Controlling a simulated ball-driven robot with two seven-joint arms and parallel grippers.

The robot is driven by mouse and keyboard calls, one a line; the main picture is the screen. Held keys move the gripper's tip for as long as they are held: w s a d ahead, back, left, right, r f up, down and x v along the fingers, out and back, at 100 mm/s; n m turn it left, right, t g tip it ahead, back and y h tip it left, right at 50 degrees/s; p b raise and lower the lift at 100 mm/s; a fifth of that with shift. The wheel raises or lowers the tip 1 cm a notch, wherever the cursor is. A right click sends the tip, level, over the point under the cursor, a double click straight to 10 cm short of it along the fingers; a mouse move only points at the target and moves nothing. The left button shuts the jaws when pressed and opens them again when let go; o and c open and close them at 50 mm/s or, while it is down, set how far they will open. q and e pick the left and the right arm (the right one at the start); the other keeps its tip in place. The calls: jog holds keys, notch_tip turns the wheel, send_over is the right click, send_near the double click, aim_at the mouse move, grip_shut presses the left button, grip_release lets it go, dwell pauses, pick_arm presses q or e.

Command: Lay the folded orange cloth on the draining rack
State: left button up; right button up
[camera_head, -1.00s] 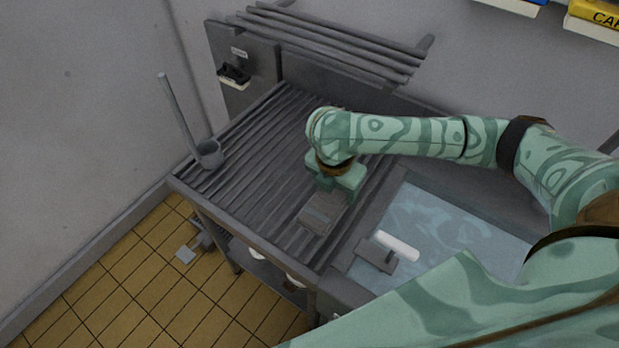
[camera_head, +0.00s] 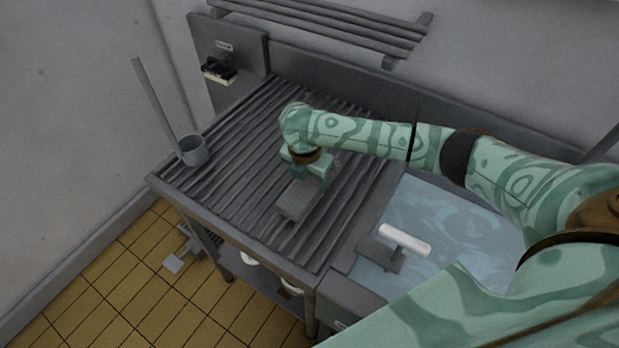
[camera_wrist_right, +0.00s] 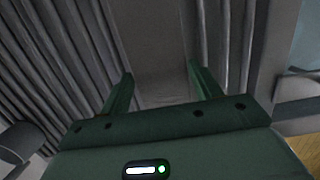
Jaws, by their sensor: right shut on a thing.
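No orange-coloured cloth shows. My right gripper (camera_head: 306,178) is shut on a flat, grey, rectangular folded thing (camera_head: 296,203), which looks like the cloth but appears grey here. It is over the front middle of the ribbed grey draining rack (camera_head: 240,150); I cannot tell whether it touches the ribs. In the right wrist view, the grey thing (camera_wrist_right: 155,45) reaches away between the two green fingers (camera_wrist_right: 160,85), with rack ribs (camera_wrist_right: 60,50) on both sides. My left gripper is out of view.
A slatted shelf (camera_head: 320,25) is on the wall behind.

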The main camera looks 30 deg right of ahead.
aim_at(306, 187)
jog(key=o, duration=1.1)
jog(key=r+p, duration=0.2)
jog(key=r, duration=0.2)
jog(key=a+r+p, duration=0.1)
jog(key=r+p, duration=0.1)
jog(key=r, duration=0.2)
jog(key=s+r+p, duration=0.1)
jog(key=r, duration=0.3)
jog(key=shift+a+p, duration=0.3)
jog(key=shift+p, duration=0.1)
